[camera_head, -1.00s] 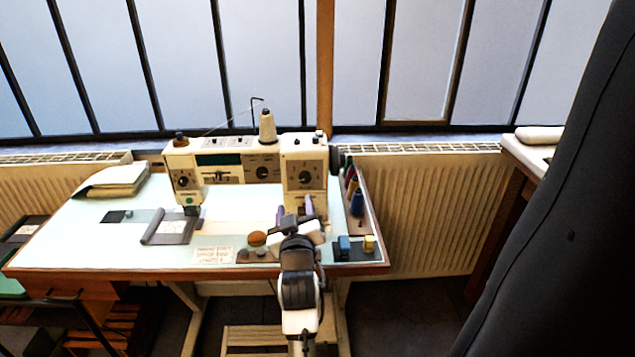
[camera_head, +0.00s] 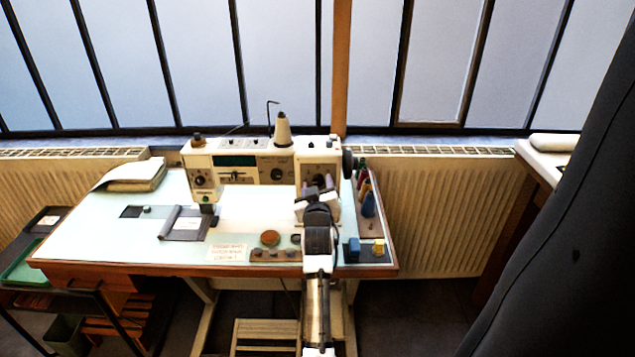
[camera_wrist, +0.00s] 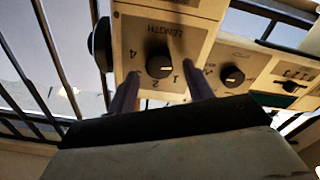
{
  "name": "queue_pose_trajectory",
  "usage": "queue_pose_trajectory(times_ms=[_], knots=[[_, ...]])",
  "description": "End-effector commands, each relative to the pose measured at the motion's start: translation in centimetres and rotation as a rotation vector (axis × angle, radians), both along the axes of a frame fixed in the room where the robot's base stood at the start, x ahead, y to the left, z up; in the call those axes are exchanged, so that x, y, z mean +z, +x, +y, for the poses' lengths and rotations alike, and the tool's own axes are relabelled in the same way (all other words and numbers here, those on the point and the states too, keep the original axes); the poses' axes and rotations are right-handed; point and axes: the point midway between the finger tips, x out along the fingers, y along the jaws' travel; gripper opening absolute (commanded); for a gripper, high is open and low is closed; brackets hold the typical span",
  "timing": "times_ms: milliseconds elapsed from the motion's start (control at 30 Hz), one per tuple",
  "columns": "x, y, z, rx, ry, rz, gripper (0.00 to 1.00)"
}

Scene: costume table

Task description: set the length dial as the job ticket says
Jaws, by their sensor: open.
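The white sewing machine (camera_head: 250,165) stands at the back of the table. In the wrist view, the black length dial (camera_wrist: 160,64) sits on its cream panel beside the word LENGTH, with numbers around it. Its white pointer mark is small, and I cannot tell its exact setting. My gripper (camera_head: 320,186) is open in front of the machine's right end. In the wrist view, its two purple-grey fingers (camera_wrist: 161,74) appear on either side of the dial; contact cannot be told. The job ticket (camera_head: 228,253) lies at the table's front edge, its red writing too small to read.
A second dial (camera_wrist: 232,76) is beside the length panel. Thread spools (camera_head: 367,203) stand at the table's right, with a blue block (camera_head: 353,250) and a yellow block (camera_head: 378,247) in front. A pincushion (camera_head: 270,238) lies near the front edge. Folded cloth (camera_head: 136,175) lies at left.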

Motion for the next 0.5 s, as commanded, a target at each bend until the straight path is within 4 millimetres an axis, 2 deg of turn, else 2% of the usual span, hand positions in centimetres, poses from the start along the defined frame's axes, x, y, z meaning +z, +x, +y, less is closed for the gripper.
queue_pose_trajectory(times_ms=[367, 400, 500], knots=[[-0.04, 0.69, 0.03, 0.001, 0.0, 0.0, 0.51], [-0.04, 0.69, 0.03, 0.001, 0.0, 0.0, 0.5], [-0.04, 0.68, 0.03, 0.001, 0.0, 0.0, 0.37]])
